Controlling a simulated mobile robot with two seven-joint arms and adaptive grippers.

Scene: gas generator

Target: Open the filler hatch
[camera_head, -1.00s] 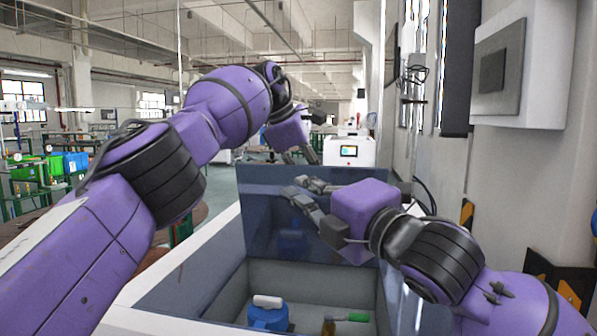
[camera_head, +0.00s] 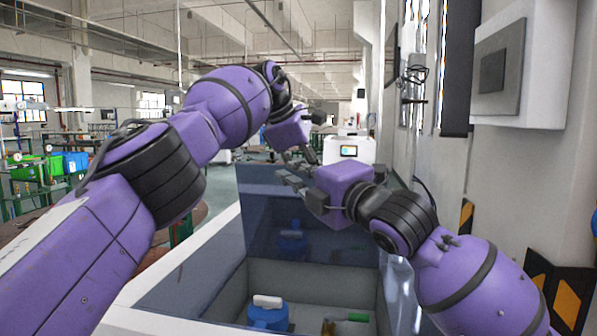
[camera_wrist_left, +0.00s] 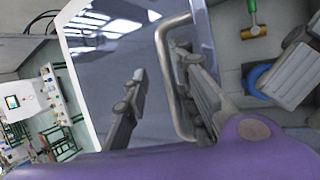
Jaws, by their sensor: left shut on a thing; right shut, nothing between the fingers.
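The filler hatch (camera_head: 262,222), a dark glossy see-through panel, stands raised behind the open compartment in the head view. In the left wrist view the hatch (camera_wrist_left: 90,60) fills the middle, with a bent metal handle (camera_wrist_left: 162,72) on it. My left gripper (camera_wrist_left: 165,100) has its fingers on either side of the handle and is shut on it. In the head view the left gripper (camera_head: 297,157) is at the hatch's top edge, partly overlapped. My right gripper (camera_head: 289,178) is shut and empty, in front of the hatch's upper part, just below the left one.
The open compartment (camera_head: 318,275) holds a blue canister (camera_head: 268,315) with a white top and a green-handled tool (camera_head: 345,318). A wall with a grey-white box (camera_head: 520,65) stands close on the right. A white machine with a screen (camera_head: 348,150) stands beyond the hatch.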

